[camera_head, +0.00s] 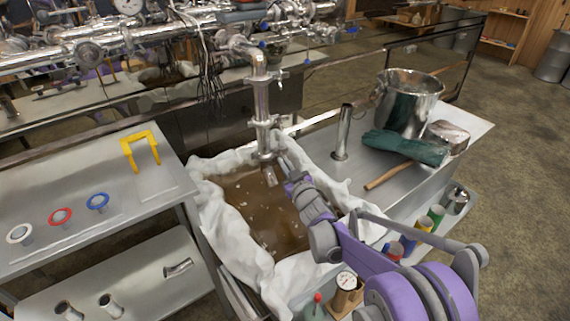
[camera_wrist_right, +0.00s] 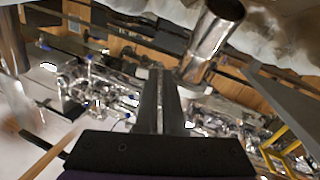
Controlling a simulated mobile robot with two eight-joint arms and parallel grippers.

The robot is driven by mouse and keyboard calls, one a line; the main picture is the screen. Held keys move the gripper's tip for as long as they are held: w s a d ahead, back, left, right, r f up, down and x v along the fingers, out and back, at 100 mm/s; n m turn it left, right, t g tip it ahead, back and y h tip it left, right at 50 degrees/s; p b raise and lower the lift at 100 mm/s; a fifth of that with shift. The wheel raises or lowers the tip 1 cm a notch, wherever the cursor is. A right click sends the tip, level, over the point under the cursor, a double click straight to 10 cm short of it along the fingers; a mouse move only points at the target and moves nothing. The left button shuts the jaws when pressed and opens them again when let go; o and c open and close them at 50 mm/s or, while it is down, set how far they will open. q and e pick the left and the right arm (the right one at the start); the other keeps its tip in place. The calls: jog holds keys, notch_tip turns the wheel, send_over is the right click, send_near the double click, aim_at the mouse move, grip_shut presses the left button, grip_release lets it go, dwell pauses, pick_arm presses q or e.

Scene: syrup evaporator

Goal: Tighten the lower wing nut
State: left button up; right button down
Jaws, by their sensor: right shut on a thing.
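A shiny vertical pipe (camera_head: 261,98) comes down from the overhead pipework and ends in a short open spout (camera_head: 270,175) above the cloth-lined pan. A clamp (camera_head: 264,156) rings the pipe just above the spout. My right gripper (camera_head: 279,152) reaches up from the lower right to the right side of this clamp. It is shut on the lower wing nut, which its fingers hide. In the right wrist view, my dark finger (camera_wrist_right: 158,98) stands beside the pipe's open end (camera_wrist_right: 224,12). My left gripper is not in view.
White cloth (camera_head: 230,240) lines the pan of brown liquid (camera_head: 262,205) below the spout.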

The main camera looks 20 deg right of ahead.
jog(key=shift+a+r, duration=0.1)
jog(key=shift+r, duration=0.15)
jog(key=c, duration=1)
grip_release()
jog(key=shift+a, duration=0.1)
jog(key=shift+o, duration=0.2)
jog(key=shift+f, duration=0.1)
jog(key=s+d, duration=0.1)
jog(key=s, duration=0.6)
jog(key=shift+s+p, duration=0.25)
jog(key=shift+p, duration=0.1)
